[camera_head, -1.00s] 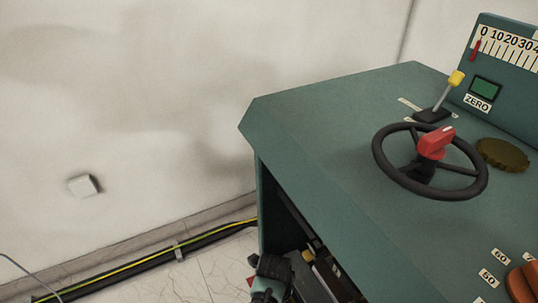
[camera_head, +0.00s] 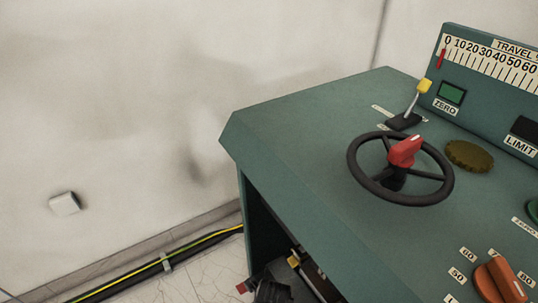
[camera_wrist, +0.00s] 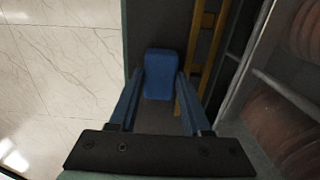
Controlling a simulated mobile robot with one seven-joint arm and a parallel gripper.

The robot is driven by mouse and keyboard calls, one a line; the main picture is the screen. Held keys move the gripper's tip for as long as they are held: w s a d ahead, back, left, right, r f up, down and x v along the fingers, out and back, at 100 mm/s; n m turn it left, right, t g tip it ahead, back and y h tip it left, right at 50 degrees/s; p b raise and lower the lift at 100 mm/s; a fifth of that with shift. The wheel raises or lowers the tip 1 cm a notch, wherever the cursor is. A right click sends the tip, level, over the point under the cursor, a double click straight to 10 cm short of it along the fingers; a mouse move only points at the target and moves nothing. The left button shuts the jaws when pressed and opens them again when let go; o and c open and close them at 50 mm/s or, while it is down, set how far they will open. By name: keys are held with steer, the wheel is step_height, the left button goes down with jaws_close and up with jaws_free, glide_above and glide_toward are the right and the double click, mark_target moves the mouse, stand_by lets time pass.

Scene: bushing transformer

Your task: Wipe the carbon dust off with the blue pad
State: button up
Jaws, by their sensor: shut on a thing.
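In the wrist view the blue pad (camera_wrist: 159,75) is between the tips of my gripper (camera_wrist: 160,90), which is shut on it. The pad is held upright in the picture, over a dark surface beside a yellow bar. In the head view the end of my arm is a dark shape at the bottom edge, inside the open front of the green desk (camera_head: 300,130), and the pad itself is hidden there. I cannot make out any carbon dust in either view.
A black handwheel (camera_head: 400,195) with a red knob (camera_head: 404,150) stands on the desk top. In the wrist view a yellow bar (camera_wrist: 201,55) and copper-coloured coils (camera_wrist: 280,125) lie close on the right. Pale tiled floor (camera_wrist: 55,70) is open on the left.

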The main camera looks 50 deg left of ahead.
steer(key=shift+s+d+f+p, duration=0.1)
steer(key=shift+s+d+p, duration=0.1)
steer(key=shift+d, duration=0.4)
steer(key=shift+s+d+f+p, duration=0.1)
steer(key=shift+d+p, duration=0.1)
steer(key=shift+d, duration=0.35)
steer(key=shift+s+d+p, duration=0.15)
steer(key=shift+d+p, duration=0.6)
steer(key=shift+d, duration=0.65)
steer(key=shift+s+a+r+p, duration=0.1)
steer(key=shift+s+r+p, duration=0.1)
steer(key=shift+s+p, duration=0.25)
steer(key=shift+w+a+r+b, duration=0.1)
steer(key=shift+w+a+b, duration=0.1)
steer(key=shift+a, duration=0.6)
steer(key=shift+w+a+r+b, duration=0.1)
steer(key=shift+w+a, duration=0.05)
steer(key=shift+a, duration=0.65)
steer(key=shift+w+a+f+b, duration=0.1)
steer(key=shift+a+f+b, duration=0.1)
steer(key=shift+a+b, duration=0.6)
steer(key=shift+w+a+f+b, duration=0.15)
steer(key=shift+a+b, duration=0.15)
steer(key=shift+a, duration=1)
steer(key=shift+a+b, duration=0.8)
steer(key=shift+a, duration=1.1)
steer(key=shift+r, duration=0.1)
